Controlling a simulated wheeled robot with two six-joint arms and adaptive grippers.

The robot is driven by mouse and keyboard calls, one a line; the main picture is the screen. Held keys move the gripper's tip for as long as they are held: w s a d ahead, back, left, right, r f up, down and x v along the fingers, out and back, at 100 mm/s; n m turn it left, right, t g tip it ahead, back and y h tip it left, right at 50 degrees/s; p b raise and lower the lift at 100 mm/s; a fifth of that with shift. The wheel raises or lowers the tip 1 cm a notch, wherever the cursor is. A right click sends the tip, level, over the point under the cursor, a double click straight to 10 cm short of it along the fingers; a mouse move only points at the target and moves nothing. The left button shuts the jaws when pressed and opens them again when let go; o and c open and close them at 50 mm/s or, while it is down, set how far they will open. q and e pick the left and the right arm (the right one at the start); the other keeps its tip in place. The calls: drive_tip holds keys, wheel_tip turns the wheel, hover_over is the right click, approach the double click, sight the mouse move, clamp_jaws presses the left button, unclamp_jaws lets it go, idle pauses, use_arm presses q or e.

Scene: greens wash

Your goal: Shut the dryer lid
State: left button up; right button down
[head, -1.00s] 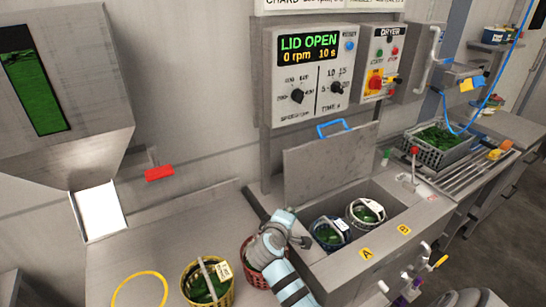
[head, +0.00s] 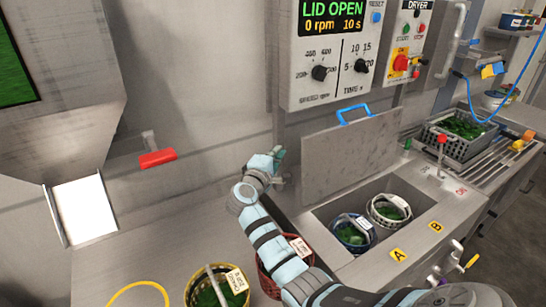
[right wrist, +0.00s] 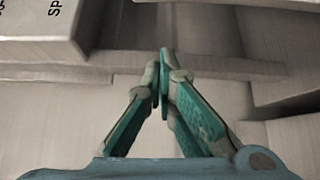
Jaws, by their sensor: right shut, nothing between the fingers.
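The dryer lid (head: 352,158) is a grey metal panel with a blue handle (head: 355,114) on its top edge. It stands raised at the back of the dryer opening. The display (head: 334,18) reads LID OPEN, 0 rpm, 10 s. A blue basket (head: 352,233) and a white basket (head: 389,210) with greens sit inside the dryer. My right gripper (head: 279,153) is left of the lid, near the wall, apart from the lid. In the right wrist view its fingers (right wrist: 162,85) are together and empty. My left gripper is not seen.
The control panel (head: 330,75) overhangs above my right gripper. A red basket (head: 284,262) and a yellow basket (head: 217,290) stand on the counter left of the dryer. A grey crate of greens (head: 459,136) is at right.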

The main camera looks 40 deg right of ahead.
drive_tip(key=f+x, duration=0.1)
drive_tip(key=x, duration=0.7)
use_arm(q)
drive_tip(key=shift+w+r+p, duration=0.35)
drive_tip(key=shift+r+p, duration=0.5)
drive_tip(key=shift+p, duration=0.05)
use_arm(e)
drive_tip(key=s, duration=0.3)
drive_tip(key=s+a+r, duration=0.1)
drive_tip(key=shift+s, duration=0.25)
drive_tip(key=shift+w, duration=0.15)
